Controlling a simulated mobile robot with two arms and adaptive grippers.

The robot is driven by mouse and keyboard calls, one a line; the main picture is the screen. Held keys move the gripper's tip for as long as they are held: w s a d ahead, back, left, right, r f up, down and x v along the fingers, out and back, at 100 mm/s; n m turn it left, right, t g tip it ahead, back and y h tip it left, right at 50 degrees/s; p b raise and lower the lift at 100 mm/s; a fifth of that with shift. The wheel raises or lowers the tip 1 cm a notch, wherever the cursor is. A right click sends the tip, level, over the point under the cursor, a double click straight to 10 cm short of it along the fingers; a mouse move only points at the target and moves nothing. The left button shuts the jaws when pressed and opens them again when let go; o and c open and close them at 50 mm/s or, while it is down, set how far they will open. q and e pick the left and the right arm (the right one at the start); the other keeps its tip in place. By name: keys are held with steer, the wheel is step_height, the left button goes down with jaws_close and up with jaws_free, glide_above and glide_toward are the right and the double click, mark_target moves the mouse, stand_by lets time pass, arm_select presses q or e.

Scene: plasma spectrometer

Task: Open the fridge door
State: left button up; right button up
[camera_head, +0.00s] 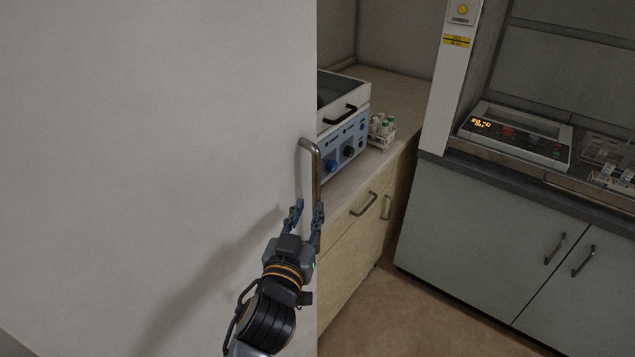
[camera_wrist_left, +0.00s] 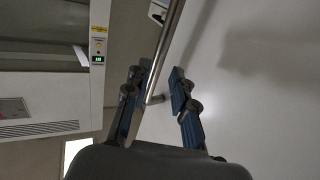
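The fridge door (camera_head: 150,130) is the large plain white panel filling the left of the head view. No gap or fridge inside shows. A metal bar handle (camera_head: 316,170) stands upright near its right edge. My left gripper (camera_head: 306,212) is at the handle's lower part with its fingers apart. In the left wrist view, the handle (camera_wrist_left: 168,45) runs between the two open fingers (camera_wrist_left: 157,100), closer to the left finger; whether it touches is unclear. The fridge door (camera_wrist_left: 260,110) fills the right side there. My right gripper is not in view.
A counter with drawers (camera_head: 350,240) stands just right of the door edge, carrying a blue-fronted device (camera_head: 343,145) and a tube rack (camera_head: 381,132). Grey cabinets (camera_head: 480,240) with a lab device (camera_head: 515,135) stand further right. Bare floor (camera_head: 420,315) lies between.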

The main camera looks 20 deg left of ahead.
mark_target(316, 193)
arm_select(q)
steer(key=w+p, duration=0.1)
steer(key=w, duration=0.5)
steer(key=shift+w+a, duration=0.15)
steer(key=shift+a, duration=0.05)
steer(key=shift+w+p, duration=0.3)
steer(key=shift+w, duration=0.2)
jaws_close()
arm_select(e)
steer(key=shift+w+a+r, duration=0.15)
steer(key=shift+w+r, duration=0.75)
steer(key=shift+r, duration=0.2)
